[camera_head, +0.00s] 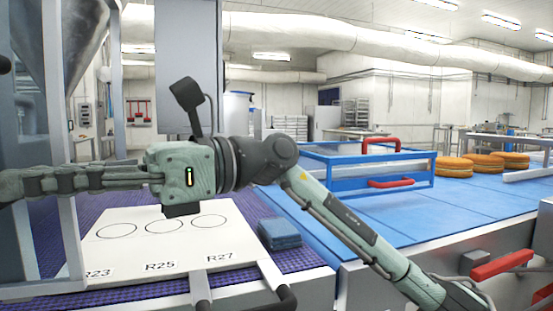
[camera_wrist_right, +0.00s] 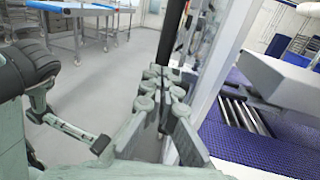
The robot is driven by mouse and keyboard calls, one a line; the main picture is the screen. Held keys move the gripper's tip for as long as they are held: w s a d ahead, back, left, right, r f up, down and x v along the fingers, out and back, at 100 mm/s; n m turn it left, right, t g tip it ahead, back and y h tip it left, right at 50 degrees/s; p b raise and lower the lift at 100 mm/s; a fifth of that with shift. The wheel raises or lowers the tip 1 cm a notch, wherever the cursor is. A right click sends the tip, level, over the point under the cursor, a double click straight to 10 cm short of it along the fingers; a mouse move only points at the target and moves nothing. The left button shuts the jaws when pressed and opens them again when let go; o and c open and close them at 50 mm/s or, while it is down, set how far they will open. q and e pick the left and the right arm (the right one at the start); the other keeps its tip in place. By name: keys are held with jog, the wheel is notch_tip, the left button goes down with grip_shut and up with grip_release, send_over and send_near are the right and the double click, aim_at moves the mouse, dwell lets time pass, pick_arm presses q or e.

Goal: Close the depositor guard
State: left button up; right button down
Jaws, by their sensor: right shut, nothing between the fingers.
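The depositor's grey cone-shaped hopper (camera_head: 75,40) is at the far left of the head view. A pale upright frame (camera_head: 72,255) with see-through panelling stands in front of it, apparently the guard; I cannot tell how far open it stands. A pale post and panel edge (camera_wrist_right: 212,75) also show in the right wrist view, just right of the fingers. My right gripper (camera_head: 14,186) reaches leftward across the frame, shut and empty. Its fingers also show in the wrist view (camera_wrist_right: 165,78); contact with the post is unclear. My left gripper is out of view.
A white board (camera_head: 130,258) with circles marked R23, R25 and R27 lies on the purple belt (camera_head: 300,258), beside a blue folded cloth (camera_head: 280,233). A blue-framed box with red handles (camera_head: 390,182) stands on the blue belt, with orange rounds (camera_head: 455,166) beyond. The wrist view shows open floor (camera_wrist_right: 110,85).

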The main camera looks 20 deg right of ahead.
jog(key=w+x, duration=0.2)
jog(key=x, duration=0.8)
jog(key=shift+a, duration=0.2)
